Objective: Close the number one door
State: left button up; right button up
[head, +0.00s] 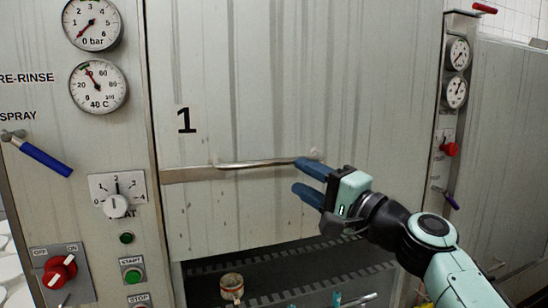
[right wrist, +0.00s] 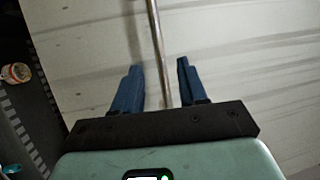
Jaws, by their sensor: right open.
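The number one door (head: 260,100) is a pale metal panel with a black "1" in the head view. Below its lower edge a dark opening shows, so it stands partly raised. A horizontal metal handle bar (head: 255,164) crosses the door. My right gripper (head: 298,176) is open at the right end of the bar, its upper finger overlapping the bar in the picture. In the right wrist view the bar (right wrist: 157,35) runs between the two blue fingers of the gripper (right wrist: 160,66). I cannot tell whether either finger touches it. My left gripper is out of view.
Inside the opening are a dark slotted conveyor (head: 290,262), a small round tin (head: 232,287) and some teal items (head: 337,299). A control panel (head: 80,215) with gauges, knobs and buttons stands left of the door. Another gauge panel (head: 452,120) stands right.

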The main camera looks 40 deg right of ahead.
aim_at(277, 164)
jog(key=p+x, duration=0.2)
jog(key=x, duration=0.6)
jog(key=shift+p, duration=0.3)
jog(key=shift+w, duration=0.4)
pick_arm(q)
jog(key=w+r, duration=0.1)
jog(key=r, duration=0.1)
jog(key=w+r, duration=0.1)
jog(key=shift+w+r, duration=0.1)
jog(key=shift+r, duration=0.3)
pick_arm(e)
grip_shut()
